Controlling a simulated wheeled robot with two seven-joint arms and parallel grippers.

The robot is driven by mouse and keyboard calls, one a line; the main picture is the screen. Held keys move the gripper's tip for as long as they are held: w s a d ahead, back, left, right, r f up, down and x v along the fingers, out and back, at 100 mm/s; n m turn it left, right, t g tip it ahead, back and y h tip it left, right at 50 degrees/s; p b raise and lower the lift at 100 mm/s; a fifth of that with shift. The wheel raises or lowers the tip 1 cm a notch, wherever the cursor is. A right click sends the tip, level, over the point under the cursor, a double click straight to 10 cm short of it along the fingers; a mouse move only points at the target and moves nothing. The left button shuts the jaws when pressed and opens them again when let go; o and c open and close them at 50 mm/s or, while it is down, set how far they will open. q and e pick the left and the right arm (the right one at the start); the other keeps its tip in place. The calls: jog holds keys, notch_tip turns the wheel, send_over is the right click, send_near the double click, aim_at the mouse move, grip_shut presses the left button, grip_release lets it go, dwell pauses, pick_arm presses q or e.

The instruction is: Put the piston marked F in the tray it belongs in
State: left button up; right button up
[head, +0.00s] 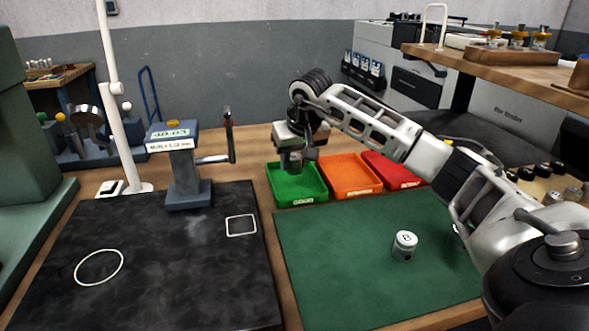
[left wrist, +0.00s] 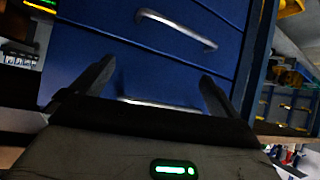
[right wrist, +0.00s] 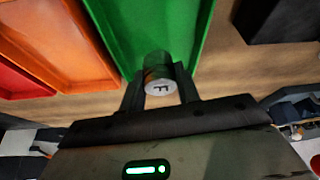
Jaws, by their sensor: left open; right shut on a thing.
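The piston marked F (right wrist: 160,87) shows in the right wrist view, its lettered end facing the camera. My right gripper (right wrist: 160,92) is shut on it, over the green tray (right wrist: 190,50). In the head view my right gripper (head: 292,165) is at the green tray (head: 308,200), and the piston is mostly hidden there. I cannot tell whether the piston touches the tray floor. The orange tray (head: 352,188) and the red tray (head: 412,184) stand to the right of the green one. My left gripper (left wrist: 155,95) is open and empty, in front of blue drawers.
A piston marked B (head: 404,246) stands on the green mat (head: 345,270). A gauge stand (head: 187,170) with a display and lever is left of the green tray, behind the black mat (head: 180,265). Several dark and metal parts lie at the right edge.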

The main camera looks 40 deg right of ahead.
aim_at(295, 171)
jog(key=shift+f, duration=1.4)
jog(key=shift+f, duration=0.2)
jog(key=o, duration=1.1)
jog(key=shift+s+r, duration=0.1)
jog(key=shift+r, duration=0.4)
jog(key=v, duration=1.1)
jog(key=shift+r, duration=0.2)
jog(key=shift+a, duration=0.1)
